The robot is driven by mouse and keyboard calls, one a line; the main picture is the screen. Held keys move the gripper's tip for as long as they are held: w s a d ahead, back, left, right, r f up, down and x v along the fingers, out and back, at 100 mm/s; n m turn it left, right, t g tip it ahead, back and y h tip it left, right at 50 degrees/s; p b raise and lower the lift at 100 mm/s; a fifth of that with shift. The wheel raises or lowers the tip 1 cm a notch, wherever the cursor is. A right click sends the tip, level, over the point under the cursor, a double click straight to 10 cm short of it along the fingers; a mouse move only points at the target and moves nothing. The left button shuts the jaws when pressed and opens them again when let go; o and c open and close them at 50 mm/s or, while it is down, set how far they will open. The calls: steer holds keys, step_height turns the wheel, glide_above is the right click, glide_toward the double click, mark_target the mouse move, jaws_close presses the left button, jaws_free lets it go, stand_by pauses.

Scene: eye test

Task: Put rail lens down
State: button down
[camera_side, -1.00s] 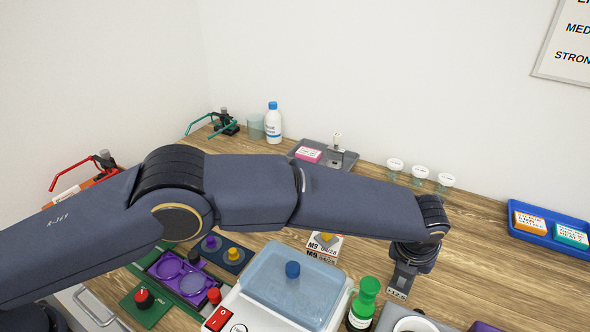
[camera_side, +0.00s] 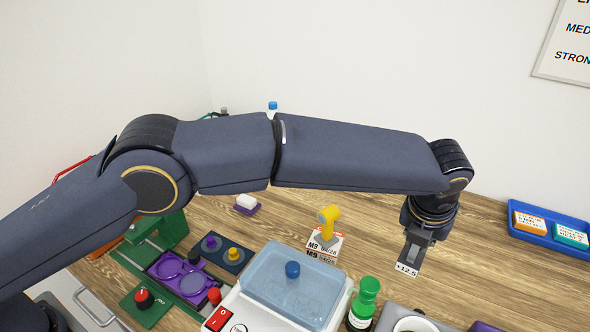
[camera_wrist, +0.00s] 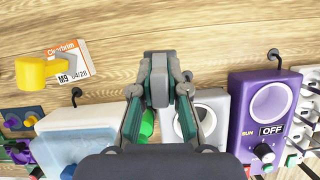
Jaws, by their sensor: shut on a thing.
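My gripper (camera_side: 411,256) is at the right of the side view, pointing down above the wooden bench. It is shut on a small piece with a white tag (camera_side: 407,270) reading +12.5, which I take for the rail lens; any glass is hidden. A green rail-like strip (camera_side: 130,262) with a green upright block (camera_side: 173,229) lies at the left, far from my gripper. I cannot tell whether the held piece touches the bench.
A white device with a clear blue lid (camera_side: 292,270) stands at front centre, with a green bottle (camera_side: 363,300) beside it. A yellow part (camera_side: 329,216) stands by an M9 card (camera_side: 325,243). A purple device (camera_wrist: 262,110) is right in the wrist view. A blue tray (camera_side: 545,240) is at far right.

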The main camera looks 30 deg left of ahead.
step_height(320, 180, up, 8)
steer(key=shift+f, duration=0.25)
steer(key=w+a+n+y, duration=0.1)
steer(key=w+a+n, duration=0.3)
steer(key=a, duration=0.9)
steer(key=w+a+n+g+y, duration=0.15)
steer(key=w+a, duration=0.35)
steer(key=a, duration=0.8)
steer(key=w+a+n+y, duration=0.1)
steer(key=w+a+n, duration=0.35)
steer(key=a, duration=0.75)
steer(key=s+a+n+g, duration=0.1)
steer(key=s+a+n, duration=0.25)
steer(key=a, duration=0.85)
steer(key=s+a+n+g+y, duration=0.15)
steer(key=s+a, duration=0.25)
steer(key=a, duration=0.8)
steer(key=s+a+n+g, duration=0.1)
steer(key=s+a+n, duration=0.3)
steer(key=a, duration=0.8)
steer(key=shift+f, duration=7.65)
steer(key=shift+f, duration=0.15)
